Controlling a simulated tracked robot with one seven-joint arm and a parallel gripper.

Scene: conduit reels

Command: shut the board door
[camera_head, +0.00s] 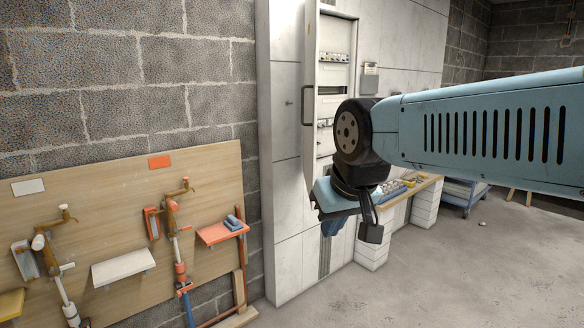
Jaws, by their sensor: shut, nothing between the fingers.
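The board (334,70) is a tall pale cabinet set against the white panelled wall. Rows of breakers show inside it. Its door (311,75) stands open, hinged at the left and seen nearly edge-on, with a dark bar handle (306,105) on it. My gripper (371,234) is shut and empty, pointing down below and to the right of the door. It looks apart from the door, though the depth between them is hard to judge. My arm hides the lower part of the board and perhaps the door's lower edge.
A wooden bench (427,183) with small coloured parts stands behind my arm on pale block legs. A blue cart (462,194) is farther back. A plywood panel (120,220) with taps and pipes leans at the left. The concrete floor (450,270) at the right is mostly clear.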

